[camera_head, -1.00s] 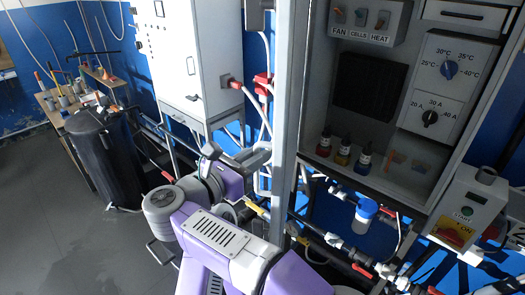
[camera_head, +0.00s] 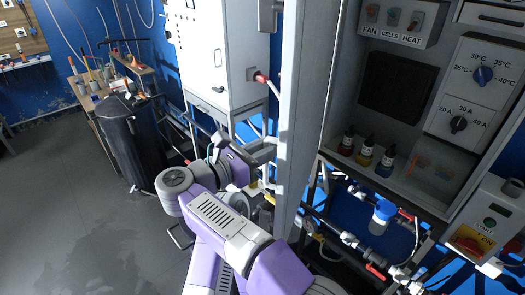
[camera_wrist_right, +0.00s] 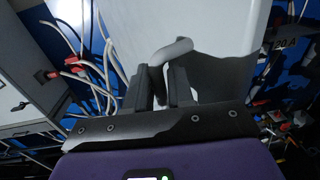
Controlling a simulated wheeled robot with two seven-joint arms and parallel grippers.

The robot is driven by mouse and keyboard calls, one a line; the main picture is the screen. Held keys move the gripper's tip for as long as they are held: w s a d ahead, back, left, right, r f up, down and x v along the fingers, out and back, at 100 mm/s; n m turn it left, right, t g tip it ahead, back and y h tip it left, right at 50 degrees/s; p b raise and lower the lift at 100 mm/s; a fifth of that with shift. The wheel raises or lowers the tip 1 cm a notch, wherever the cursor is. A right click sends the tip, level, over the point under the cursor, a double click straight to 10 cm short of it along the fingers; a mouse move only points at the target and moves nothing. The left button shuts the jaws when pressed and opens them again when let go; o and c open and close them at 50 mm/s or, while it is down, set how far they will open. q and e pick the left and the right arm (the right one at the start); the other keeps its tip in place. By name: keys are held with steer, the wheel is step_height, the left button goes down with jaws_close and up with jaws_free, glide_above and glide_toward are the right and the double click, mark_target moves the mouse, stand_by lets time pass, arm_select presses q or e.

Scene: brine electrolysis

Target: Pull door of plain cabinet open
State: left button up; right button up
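The plain cabinet (camera_head: 345,190) stands at the right with its interior exposed. Its pale grey door (camera_head: 308,110) stands swung out at the cabinet's left side, seen nearly edge-on in the head view. My right gripper (camera_head: 262,152) is at the door's left side, partly hidden by my own purple arm. In the right wrist view, the two dark fingers of my right gripper (camera_wrist_right: 158,78) are closed around a curved grey handle (camera_wrist_right: 172,49) on the pale door face (camera_wrist_right: 222,35). My left gripper is not in view.
A black tank (camera_head: 138,140) stands at the left. Grey floor (camera_head: 75,215) is free at lower left.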

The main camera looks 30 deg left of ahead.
steer(key=shift+o, duration=0.9)
steer(key=shift+w+d, duration=0.15)
steer(key=shift+w, duration=0.15)
steer(key=shift+s+a+f, duration=0.2)
steer(key=shift+s+a, duration=0.05)
steer(key=shift+s, duration=0.15)
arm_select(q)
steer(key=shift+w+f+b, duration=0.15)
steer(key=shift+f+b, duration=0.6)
arm_select(e)
steer(key=v, duration=0.6)
steer(key=shift+s, duration=0.25)
steer(key=shift+a, duration=0.1)
